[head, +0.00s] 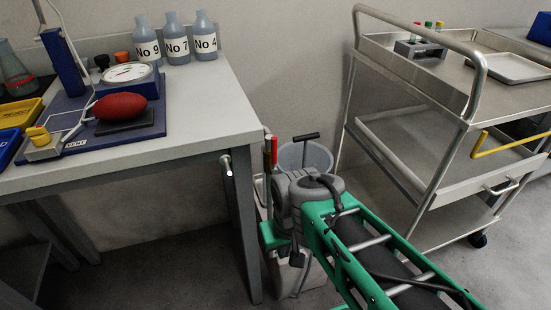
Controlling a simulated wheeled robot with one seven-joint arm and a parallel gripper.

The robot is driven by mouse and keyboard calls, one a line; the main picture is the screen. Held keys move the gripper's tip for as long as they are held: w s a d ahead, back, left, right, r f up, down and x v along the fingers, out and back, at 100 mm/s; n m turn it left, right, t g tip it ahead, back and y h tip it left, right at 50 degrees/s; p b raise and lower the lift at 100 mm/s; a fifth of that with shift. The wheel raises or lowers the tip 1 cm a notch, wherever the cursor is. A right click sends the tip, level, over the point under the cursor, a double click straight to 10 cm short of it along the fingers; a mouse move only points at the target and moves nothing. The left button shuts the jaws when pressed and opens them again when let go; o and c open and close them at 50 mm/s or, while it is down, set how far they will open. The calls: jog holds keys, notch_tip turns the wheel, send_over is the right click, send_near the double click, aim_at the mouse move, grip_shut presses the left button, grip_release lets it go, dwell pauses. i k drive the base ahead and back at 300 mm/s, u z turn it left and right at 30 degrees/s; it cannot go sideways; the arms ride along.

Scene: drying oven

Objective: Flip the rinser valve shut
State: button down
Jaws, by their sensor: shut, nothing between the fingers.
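A yellow lever (38,133) sits on a small pale valve block (42,149) at the front left of a blue board (140,131) on the bench. A thin tube curves up from the block toward a blue post (63,62).
A red oval object (120,106) and a round dial (127,72) occupy the board. Labelled bottles (176,46) stand behind. Yellow (20,112) and blue trays lie at far left. A metal trolley (440,90) stands right. The bench front right (215,125) is clear.

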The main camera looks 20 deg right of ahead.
aim_at(272, 165)
jog(key=u, duration=0.55)
jog(key=k, duration=1.35)
jog(key=u, duration=0.5)
jog(key=i, duration=0.85)
jog(key=u, duration=0.6)
